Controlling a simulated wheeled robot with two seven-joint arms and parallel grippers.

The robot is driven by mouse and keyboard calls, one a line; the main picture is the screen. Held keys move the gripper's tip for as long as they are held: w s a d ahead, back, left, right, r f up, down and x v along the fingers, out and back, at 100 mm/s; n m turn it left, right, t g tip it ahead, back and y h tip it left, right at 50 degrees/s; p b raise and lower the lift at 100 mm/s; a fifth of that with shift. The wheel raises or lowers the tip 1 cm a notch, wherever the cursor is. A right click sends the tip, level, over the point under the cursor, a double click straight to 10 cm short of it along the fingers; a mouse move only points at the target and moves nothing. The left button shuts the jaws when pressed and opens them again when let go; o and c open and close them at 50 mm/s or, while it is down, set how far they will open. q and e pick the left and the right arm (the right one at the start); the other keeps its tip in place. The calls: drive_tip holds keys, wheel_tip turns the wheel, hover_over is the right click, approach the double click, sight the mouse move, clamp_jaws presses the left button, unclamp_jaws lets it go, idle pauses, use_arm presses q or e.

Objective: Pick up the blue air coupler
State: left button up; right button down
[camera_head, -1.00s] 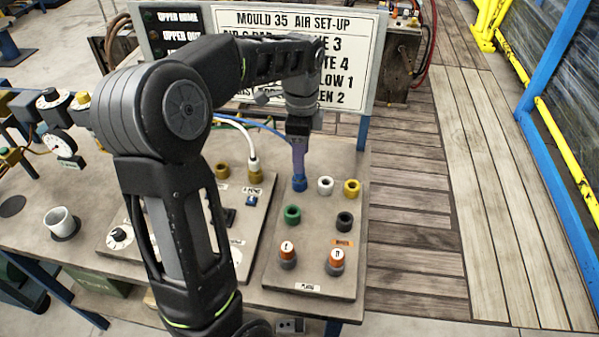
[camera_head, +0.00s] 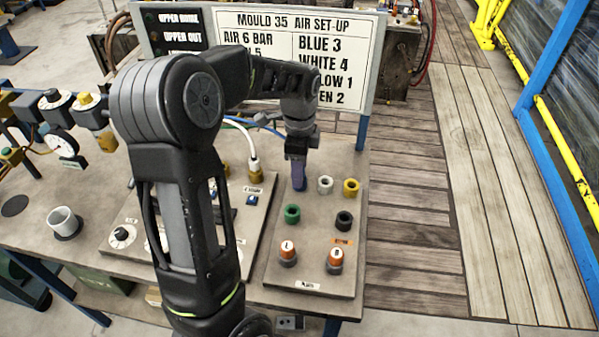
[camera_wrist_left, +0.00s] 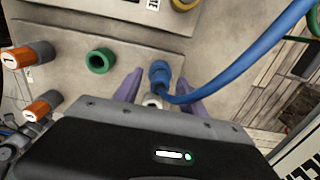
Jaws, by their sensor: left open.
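My left gripper (camera_head: 298,184) points down at the panel on the bench, its purple fingers open. In the left wrist view the blue air coupler (camera_wrist_left: 160,73) stands between the two open fingers of the gripper (camera_wrist_left: 160,78), with visible space on both sides. A blue hose (camera_wrist_left: 235,68) runs to the coupler from the upper right. In the head view the fingers hide most or all of the coupler, while part of the blue hose (camera_head: 262,122) shows behind the arm. My right gripper is not in view.
Close by on the panel (camera_head: 312,275) are a white fitting (camera_head: 325,184), a yellow one (camera_head: 350,187), a green one (camera_head: 292,214) and a black one (camera_head: 344,220). Two orange-topped knobs (camera_head: 287,250) stand nearer. A sign board (camera_head: 348,60) rises behind.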

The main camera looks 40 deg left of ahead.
use_arm(q)
drive_tip(key=shift+c, duration=0.6)
clamp_jaws()
